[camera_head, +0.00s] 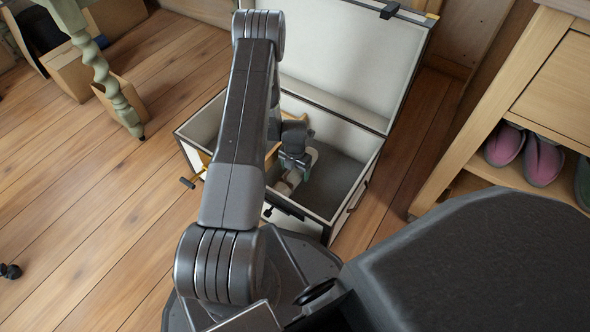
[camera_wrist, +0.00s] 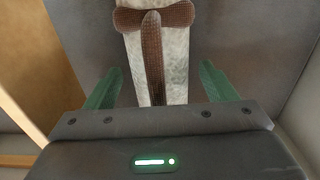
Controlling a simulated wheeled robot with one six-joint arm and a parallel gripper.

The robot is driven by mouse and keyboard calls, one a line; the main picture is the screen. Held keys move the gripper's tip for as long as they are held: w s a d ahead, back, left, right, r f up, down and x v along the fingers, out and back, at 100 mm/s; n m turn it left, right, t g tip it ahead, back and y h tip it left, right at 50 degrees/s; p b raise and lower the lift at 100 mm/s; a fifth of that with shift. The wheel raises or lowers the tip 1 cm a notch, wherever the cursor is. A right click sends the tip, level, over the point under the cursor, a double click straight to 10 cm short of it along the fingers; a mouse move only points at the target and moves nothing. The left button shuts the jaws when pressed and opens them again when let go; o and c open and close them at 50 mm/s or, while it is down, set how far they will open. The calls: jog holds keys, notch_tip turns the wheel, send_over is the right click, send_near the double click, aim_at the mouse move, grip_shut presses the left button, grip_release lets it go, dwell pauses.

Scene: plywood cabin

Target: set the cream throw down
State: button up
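The cream throw (camera_wrist: 176,66) is a pale roll with a brown strap along it and a brown cross-band. In the wrist view it lies between the two green fingers of my gripper (camera_wrist: 161,67), with a gap showing on each side. The gripper is open. In the head view my gripper (camera_head: 295,158) reaches down into an open white trunk (camera_head: 352,148). Part of the throw (camera_head: 285,187) shows below the gripper, by the trunk's grey floor (camera_head: 338,183); the arm hides the rest. I cannot tell whether it rests fully on the floor.
The trunk's lid (camera_head: 345,60) stands open at the back. A golden wooden piece shows inside the trunk, left of my gripper. A wooden shelf unit (camera_head: 505,95) with pink-grey shoes (camera_head: 543,160) stands to the right. A green turned leg (camera_head: 105,75) stands on the plank floor at left.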

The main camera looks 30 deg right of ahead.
notch_tip(320, 180, up, 12)
jog(key=p, duration=0.4)
jog(key=shift+r+p, duration=0.15)
jog(key=shift+p, duration=0.2)
dwell(0.3)
